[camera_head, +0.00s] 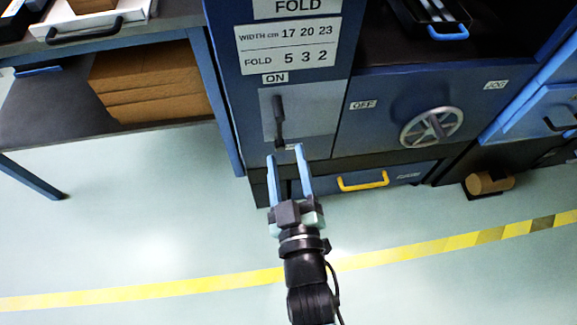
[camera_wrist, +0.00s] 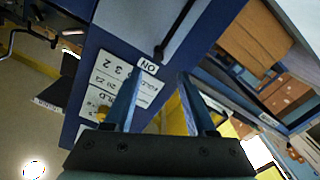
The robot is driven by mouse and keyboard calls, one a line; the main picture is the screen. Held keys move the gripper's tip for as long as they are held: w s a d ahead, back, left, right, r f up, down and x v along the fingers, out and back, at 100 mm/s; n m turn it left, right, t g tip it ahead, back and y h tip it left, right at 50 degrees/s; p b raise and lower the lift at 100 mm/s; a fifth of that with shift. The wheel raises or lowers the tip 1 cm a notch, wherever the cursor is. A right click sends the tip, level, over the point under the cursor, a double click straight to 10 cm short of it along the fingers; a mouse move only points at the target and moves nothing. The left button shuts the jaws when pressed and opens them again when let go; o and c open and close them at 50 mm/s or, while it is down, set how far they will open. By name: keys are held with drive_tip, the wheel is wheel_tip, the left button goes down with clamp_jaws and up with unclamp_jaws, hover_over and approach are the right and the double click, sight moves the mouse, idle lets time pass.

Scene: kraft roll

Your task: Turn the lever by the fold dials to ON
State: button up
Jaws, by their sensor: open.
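The black lever (camera_head: 279,118) stands on a grey plate (camera_head: 303,108) on the blue machine front, below an ON label (camera_head: 274,78). Its long end points up toward ON. The fold dials panel (camera_head: 288,44), reading 5 3 2 in its FOLD row, is above it. My gripper (camera_head: 285,152) is open and empty, its two blue fingers pointing up just below the lever in the head view. In the wrist view the fingers (camera_wrist: 158,80) are apart, with the ON label (camera_wrist: 148,66) and a dark bar, likely the lever (camera_wrist: 178,30), beyond them. Contact with the lever cannot be told.
A handwheel (camera_head: 431,127) with OFF and JOG labels is to the right. A drawer with a yellow handle (camera_head: 363,181) is below. A bench with brown stacks (camera_head: 150,85) is at left. A kraft roll (camera_head: 489,182) lies at right. The floor in front is clear.

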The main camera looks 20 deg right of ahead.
drive_tip(key=shift+v, duration=0.95)
